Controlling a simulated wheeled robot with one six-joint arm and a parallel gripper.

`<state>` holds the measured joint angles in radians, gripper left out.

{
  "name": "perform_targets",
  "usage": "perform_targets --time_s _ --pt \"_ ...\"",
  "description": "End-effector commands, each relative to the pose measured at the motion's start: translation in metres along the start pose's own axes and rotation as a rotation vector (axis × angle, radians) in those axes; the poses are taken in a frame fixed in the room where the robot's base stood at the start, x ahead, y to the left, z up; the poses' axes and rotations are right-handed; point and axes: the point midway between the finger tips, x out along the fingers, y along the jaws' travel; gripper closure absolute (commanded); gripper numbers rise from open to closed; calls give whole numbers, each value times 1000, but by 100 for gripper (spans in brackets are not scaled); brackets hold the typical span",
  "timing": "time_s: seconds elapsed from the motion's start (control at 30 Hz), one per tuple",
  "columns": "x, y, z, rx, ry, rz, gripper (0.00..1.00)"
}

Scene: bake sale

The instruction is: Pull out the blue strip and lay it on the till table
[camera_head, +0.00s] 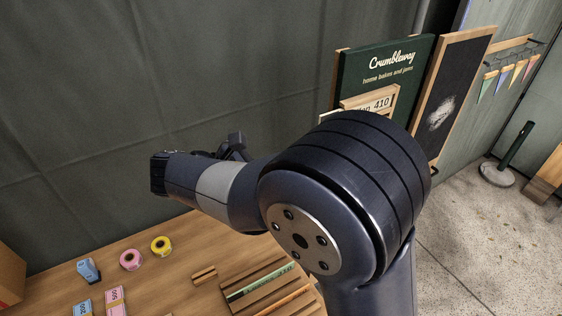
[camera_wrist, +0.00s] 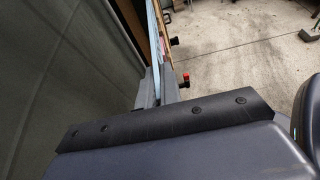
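A thin pale blue strip (camera_wrist: 157,44) shows nearly edge-on in the wrist view, running away from my gripper (camera_wrist: 158,88). The gripper's two grey fingers are close together, one on each side of the strip, and look shut on it. In the head view the fingers and the blue strip are hidden or cannot be made out, with my arm in front. The green Crumbleway board (camera_head: 380,72) stands behind my arm, with a cream strip (camera_head: 372,102) on it. The wooden table (camera_head: 150,270) is at the lower left.
A slotted wooden rack (camera_head: 262,284) on the table holds a green strip and an orange one. Tape rolls (camera_head: 131,260), a blue item (camera_head: 88,270) and note bundles (camera_head: 115,301) lie to its left. A chalkboard (camera_head: 450,95) stands to the right. Some table surface is bare.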

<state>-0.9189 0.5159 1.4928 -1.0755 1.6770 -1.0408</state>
Motion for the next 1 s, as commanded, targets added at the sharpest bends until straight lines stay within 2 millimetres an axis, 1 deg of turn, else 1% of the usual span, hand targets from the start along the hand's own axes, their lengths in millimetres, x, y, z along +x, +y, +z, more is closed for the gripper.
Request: perform_targets --time_s 0.63,0.8,1.0 --pt "-36 0 -14 -1 -1 1 100" --pt "-41 0 -17 0 0 0 100" --pt "-42 0 -17 1 0 0 100"
